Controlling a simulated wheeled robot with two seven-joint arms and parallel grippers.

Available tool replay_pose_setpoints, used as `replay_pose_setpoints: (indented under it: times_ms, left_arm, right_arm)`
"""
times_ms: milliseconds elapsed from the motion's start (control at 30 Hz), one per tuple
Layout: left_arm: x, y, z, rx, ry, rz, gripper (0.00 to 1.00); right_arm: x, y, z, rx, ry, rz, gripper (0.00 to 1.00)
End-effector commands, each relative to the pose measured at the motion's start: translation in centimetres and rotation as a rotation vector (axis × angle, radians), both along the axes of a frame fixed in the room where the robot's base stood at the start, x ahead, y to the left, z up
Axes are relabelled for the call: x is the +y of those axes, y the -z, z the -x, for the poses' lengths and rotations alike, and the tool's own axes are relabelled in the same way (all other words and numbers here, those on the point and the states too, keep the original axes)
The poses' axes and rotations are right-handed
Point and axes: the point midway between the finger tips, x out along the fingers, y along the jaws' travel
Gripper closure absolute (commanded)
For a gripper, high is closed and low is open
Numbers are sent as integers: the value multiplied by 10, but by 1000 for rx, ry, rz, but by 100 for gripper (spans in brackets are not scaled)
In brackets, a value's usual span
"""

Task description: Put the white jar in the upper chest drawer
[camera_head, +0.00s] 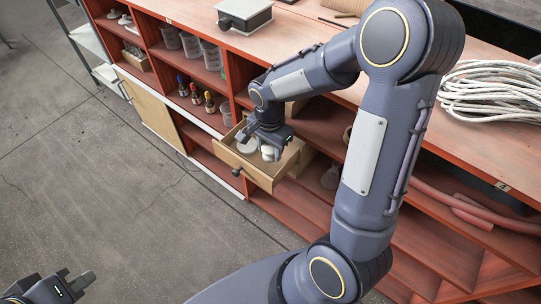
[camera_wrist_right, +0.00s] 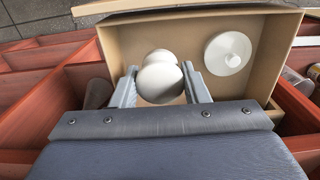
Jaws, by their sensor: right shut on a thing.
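The white jar (camera_wrist_right: 160,80), a rounded white body, sits between the two fingers of my right gripper (camera_wrist_right: 160,88) in the wrist view. In the head view the jar (camera_head: 268,153) is inside or just above the open upper chest drawer (camera_head: 262,177). I cannot tell whether it touches the drawer floor. My right gripper (camera_head: 267,143) is shut on it, pointing down into the drawer. The drawer (camera_wrist_right: 262,85) is light wood and pulled out. My left gripper (camera_head: 76,282) is at the lower left, far from the drawer; its finger gap is unclear.
A round white lid-like piece (camera_wrist_right: 228,53) lies in the drawer beside the jar. Red shelving (camera_head: 215,75) holds bottles (camera_head: 195,93) and clear containers. A grey box (camera_head: 244,14) and coiled rope (camera_head: 492,90) lie on the top. The concrete floor (camera_head: 90,170) in front is clear.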

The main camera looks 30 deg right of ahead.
Motion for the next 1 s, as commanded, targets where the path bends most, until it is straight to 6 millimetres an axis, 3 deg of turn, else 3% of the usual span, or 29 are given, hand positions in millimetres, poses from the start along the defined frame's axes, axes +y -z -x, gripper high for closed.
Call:
replay_pose_setpoints:
  times_ms: [200,600,633,767,1000]
  left_arm:
    - [0,11,0,0,0,0,100]
    - [0,15,0,0,0,0,100]
    - [0,13,0,0,0,0,100]
    - [0,13,0,0,0,0,100]
    - [0,12,0,0,0,0,100]
  right_arm:
    - [-2,33,2,4,-1,1,81]
    - [-2,38,1,1,-1,0,81]
    - [-2,36,1,1,-1,0,55]
    - [-2,36,1,1,0,0,38]
    - [-2,36,1,1,0,0,37]
